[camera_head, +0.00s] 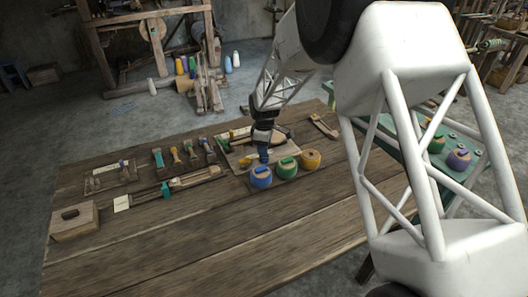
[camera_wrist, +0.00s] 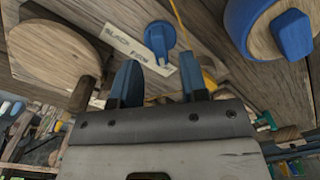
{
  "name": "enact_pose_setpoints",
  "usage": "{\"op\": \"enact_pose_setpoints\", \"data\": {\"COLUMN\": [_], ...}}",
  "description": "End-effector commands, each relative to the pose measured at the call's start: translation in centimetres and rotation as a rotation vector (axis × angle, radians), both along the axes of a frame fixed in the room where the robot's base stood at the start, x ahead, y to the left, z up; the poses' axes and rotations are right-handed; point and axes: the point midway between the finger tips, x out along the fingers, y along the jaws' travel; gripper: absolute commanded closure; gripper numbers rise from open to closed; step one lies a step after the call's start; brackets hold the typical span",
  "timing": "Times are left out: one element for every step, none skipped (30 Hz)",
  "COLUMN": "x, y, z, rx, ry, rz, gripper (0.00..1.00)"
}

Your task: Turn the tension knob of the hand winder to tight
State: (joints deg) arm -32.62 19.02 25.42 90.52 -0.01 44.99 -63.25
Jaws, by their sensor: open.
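The blue tension knob (camera_wrist: 160,40) shows in the wrist view as a round base with a raised grip bar. It sits on a wooden board beside a pale label strip (camera_wrist: 138,47) that seems to read slack and firm. The bar's tip lies close to the strip. My gripper (camera_wrist: 160,80) is open, its two blue fingers on either side of the knob's line, with the knob beyond the tips; I see no contact. In the head view my gripper (camera_head: 263,156) points down over the winder board (camera_head: 238,160), and the knob cannot be told apart there.
A round wooden disc (camera_wrist: 50,52) is left of the knob.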

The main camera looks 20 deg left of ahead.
Motion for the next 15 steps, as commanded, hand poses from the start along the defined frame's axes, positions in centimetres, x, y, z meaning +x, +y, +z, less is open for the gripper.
{"op": "enact_pose_setpoints", "data": {"x": [0.0, 0.0, 0.0, 0.0, 0.0, 0.0, 0.0, 0.0, 0.0, 0.0, 0.0, 0.0, 0.0, 0.0, 0.0], "y": [0.0, 0.0, 0.0, 0.0, 0.0, 0.0, 0.0, 0.0, 0.0, 0.0, 0.0, 0.0, 0.0, 0.0, 0.0], "z": [0.8, 1.2, 1.6, 2.0, 2.3, 2.7, 3.0, 3.3, 3.6, 3.8, 3.9, 4.1, 4.2, 4.2, 4.3], "rx": [0.001, 0.0, 0.0, 0.0, 0.0, 0.0, 0.0, 0.0, 0.0, 0.0, 0.0, 0.0, 0.0, 0.0, 0.0], "ry": [-0.001, -0.001, -0.001, -0.001, -0.001, -0.001, 0.0, 0.0, 0.0, 0.0, 0.0, 0.0, 0.0, 0.0, 0.0], "rz": [0.0, 0.0, 0.0, 0.0, 0.0, 0.0, 0.0, 0.0, 0.0, 0.0, 0.0, 0.0, 0.0, 0.0, 0.0], "gripper": [0.6, 0.6, 0.6, 0.6, 0.6, 0.6, 0.6, 0.6, 0.6, 0.6, 0.6, 0.6, 0.6, 0.6, 0.6]}}
